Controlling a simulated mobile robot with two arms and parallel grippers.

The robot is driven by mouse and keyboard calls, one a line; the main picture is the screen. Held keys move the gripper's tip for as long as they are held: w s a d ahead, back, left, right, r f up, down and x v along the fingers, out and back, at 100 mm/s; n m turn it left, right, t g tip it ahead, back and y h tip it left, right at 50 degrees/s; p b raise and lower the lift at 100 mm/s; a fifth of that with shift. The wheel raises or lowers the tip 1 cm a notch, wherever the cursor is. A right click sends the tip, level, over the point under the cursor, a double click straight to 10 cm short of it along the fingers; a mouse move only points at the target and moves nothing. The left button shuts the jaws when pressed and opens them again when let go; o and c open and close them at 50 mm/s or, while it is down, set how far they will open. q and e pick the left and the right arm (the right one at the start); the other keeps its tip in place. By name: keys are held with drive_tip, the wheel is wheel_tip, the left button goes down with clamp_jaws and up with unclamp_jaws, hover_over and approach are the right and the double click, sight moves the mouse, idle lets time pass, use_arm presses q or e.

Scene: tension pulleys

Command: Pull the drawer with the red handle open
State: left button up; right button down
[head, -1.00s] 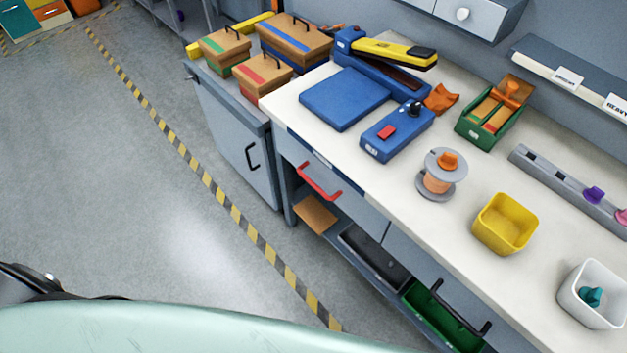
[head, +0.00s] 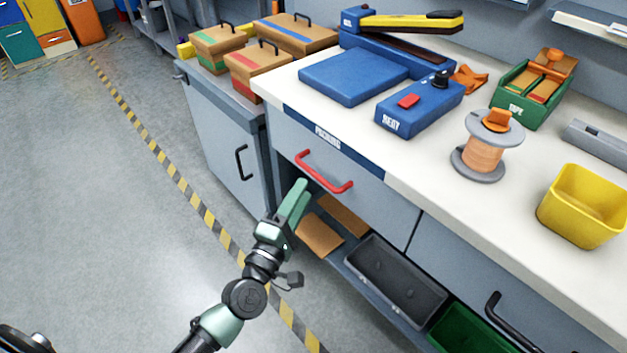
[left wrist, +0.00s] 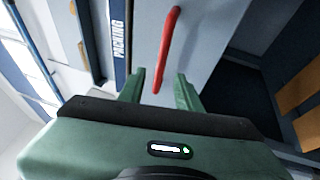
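The red handle (head: 322,172) is a bar on the grey drawer front (head: 372,205) under the bench's "PACKING" label. The drawer looks shut, its front in line with the bench. My left gripper (head: 297,192) is just below and in front of the handle, apparently apart from it. In the left wrist view, the left gripper (left wrist: 159,80) has its two green fingers spread with nothing gripped. The red handle (left wrist: 168,48) runs away from the gap between them there, with its near end between the fingers in the picture. My right gripper is not in view.
A second drawer with a black handle (head: 507,322) is to the right. Below is a shelf with brown cardboard (head: 320,236), a black tray (head: 395,281) and a green bin (head: 470,333). A cabinet (head: 222,150) stands to the left. The floor in front is clear.

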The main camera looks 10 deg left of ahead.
sight(313, 171)
use_arm(q)
drive_tip(key=x, duration=0.6)
drive_tip(key=shift+w+d, duration=0.1)
drive_tip(key=shift+w, duration=0.3)
clamp_jaws()
idle(1.0)
